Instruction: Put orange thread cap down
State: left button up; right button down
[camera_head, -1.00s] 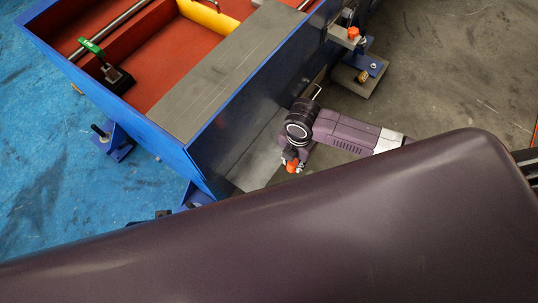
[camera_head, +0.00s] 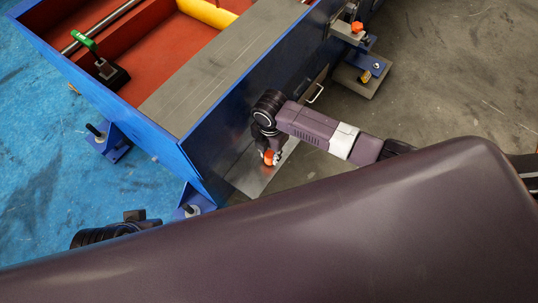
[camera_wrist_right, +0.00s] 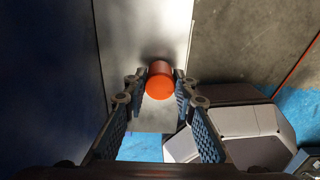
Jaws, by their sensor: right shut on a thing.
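The orange thread cap (camera_head: 268,154) is held between the fingertips of my right gripper (camera_head: 267,158), beside the blue side wall of the machine. In the right wrist view the orange cap (camera_wrist_right: 160,82) sits between the two fingertips of the gripper (camera_wrist_right: 161,86), its round orange end facing the camera. A bare grey metal plate (camera_head: 246,178) lies below the cap. I cannot tell whether the cap touches the plate. My left gripper does not show; only a dark part that looks like my left arm is at the lower left.
The blue-framed machine (camera_head: 180,160) has a red inside, a grey top strip (camera_head: 215,75) and a yellow roll (camera_head: 208,12). A bracket with another orange piece (camera_head: 357,27) is at upper right. A blue foot (camera_head: 113,145) sticks out at left. Grey floor (camera_head: 450,80) at right is clear.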

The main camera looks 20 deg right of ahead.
jog(key=shift+w+a+f, duration=0.15)
jog(key=shift+f, duration=0.5)
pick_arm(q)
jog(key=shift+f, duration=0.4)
pick_arm(e)
jog(key=shift+r, duration=0.15)
jog(key=c, duration=1.6)
grip_release()
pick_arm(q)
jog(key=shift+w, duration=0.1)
